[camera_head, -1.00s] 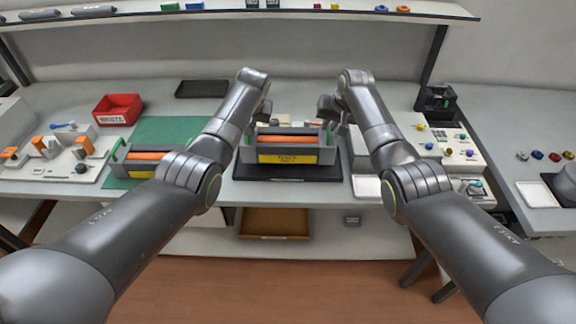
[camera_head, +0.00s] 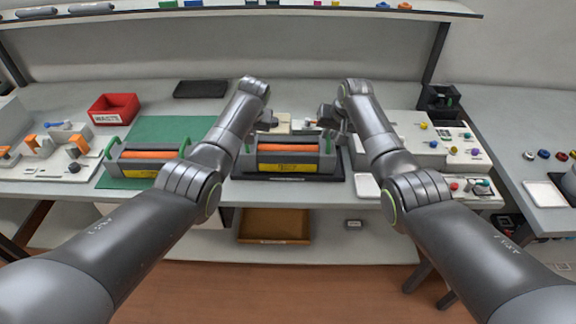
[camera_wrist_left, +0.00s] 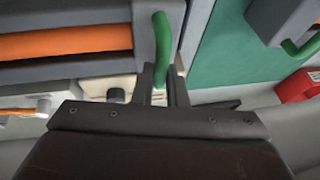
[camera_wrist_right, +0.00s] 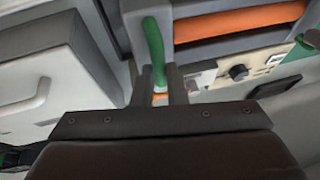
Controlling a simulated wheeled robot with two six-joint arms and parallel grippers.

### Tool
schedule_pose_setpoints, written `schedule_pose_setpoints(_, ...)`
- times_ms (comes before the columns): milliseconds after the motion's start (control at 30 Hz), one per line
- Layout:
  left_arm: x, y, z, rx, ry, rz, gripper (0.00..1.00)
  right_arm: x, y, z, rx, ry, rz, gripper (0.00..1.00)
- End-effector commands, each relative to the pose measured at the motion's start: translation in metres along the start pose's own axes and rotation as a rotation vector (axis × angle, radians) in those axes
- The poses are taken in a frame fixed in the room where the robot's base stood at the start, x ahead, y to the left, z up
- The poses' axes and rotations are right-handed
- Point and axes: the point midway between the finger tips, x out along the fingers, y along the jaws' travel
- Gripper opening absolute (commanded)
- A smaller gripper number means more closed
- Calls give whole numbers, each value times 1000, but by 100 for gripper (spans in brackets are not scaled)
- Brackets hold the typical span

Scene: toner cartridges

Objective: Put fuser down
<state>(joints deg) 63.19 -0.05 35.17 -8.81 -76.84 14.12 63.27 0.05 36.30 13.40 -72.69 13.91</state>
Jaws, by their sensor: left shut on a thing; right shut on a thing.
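The fuser (camera_head: 290,163) is a grey unit with an orange roller and a yellow front label. It looks level, over the black tray (camera_head: 338,176) in the head view; whether it touches the tray I cannot tell. My left gripper (camera_wrist_left: 163,85) is shut on the green handle (camera_wrist_left: 161,40) at one end. My right gripper (camera_wrist_right: 159,85) is shut on the green handle (camera_wrist_right: 153,40) at the other end. In the head view the arms partly hide both handles. A second, similar fuser (camera_head: 150,163) sits on the green mat (camera_head: 172,127) at the left.
A red waste bin (camera_head: 112,110) and a fixture with orange parts (camera_head: 38,143) stand at the left. A white panel with coloured knobs (camera_head: 430,138) is close on the right, beside a small white tray (camera_head: 367,186). A dark flat tray (camera_head: 201,89) lies at the back.

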Motion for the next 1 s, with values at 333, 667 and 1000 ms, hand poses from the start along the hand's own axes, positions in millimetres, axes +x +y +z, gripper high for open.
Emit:
schedule_pose_setpoints(333,2,0,1,0,0,-1,34,2,1,1,0,0,1,34)
schedule_pose_setpoints(667,-3,1,1,0,1,0,34,2,0,1,0,0,0,34)
schedule_pose_setpoints(1000,-44,1,0,0,4,2,34,2,0,1,0,0,0,34)
